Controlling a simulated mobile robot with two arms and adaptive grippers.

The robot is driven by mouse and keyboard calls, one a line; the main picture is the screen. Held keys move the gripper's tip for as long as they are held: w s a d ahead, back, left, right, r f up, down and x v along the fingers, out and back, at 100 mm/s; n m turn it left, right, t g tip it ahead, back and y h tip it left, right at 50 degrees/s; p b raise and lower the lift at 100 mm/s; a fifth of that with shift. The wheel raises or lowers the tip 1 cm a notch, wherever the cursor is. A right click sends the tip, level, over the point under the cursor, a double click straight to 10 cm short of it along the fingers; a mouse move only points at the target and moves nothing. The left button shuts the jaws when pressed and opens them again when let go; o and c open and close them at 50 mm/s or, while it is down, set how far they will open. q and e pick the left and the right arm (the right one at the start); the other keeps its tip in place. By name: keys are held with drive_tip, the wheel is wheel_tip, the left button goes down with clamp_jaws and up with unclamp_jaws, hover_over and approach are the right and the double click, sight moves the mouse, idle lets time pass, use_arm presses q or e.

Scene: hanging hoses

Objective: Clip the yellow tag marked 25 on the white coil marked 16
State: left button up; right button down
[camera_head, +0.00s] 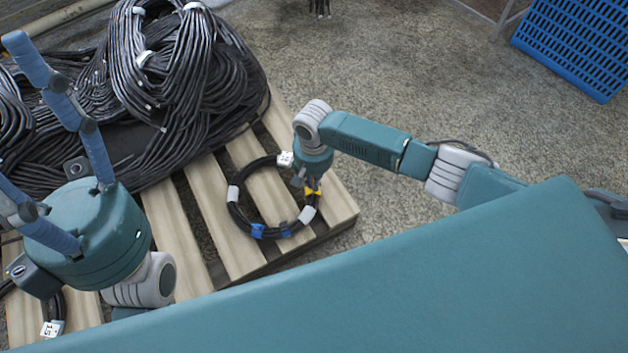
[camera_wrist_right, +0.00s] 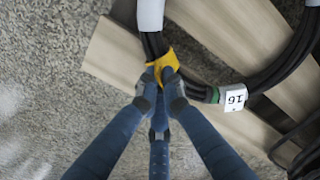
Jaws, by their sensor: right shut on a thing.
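The coil marked 16 (camera_head: 240,214) is a ring of black hose with white bands and blue pieces, lying on a wooden pallet. In the right wrist view, its white label (camera_wrist_right: 234,97) reads 16. The yellow tag (camera_wrist_right: 163,66) is at the black hose beside a white band; its number is not readable. It also shows in the head view (camera_head: 313,190). My right gripper (camera_wrist_right: 160,80) is shut on the tag at the coil's edge. I cannot tell whether the tag is clipped around the hose. My left gripper (camera_head: 22,120) is open and empty, raised at the left.
The pallet (camera_head: 213,221) has open gaps between its slats. A big heap of black hoses (camera_head: 190,70) with white ties lies behind. A label reading 15 (camera_head: 52,328) shows at lower left. A blue crate (camera_head: 580,45) stands far right; the floor between is clear.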

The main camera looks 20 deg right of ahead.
drive_tip(key=shift+f, duration=0.4)
drive_tip(key=c, duration=1.8)
unclamp_jaws()
drive_tip(key=shift+c, duration=0.2)
wheel_tip(320, 180, up, 12)
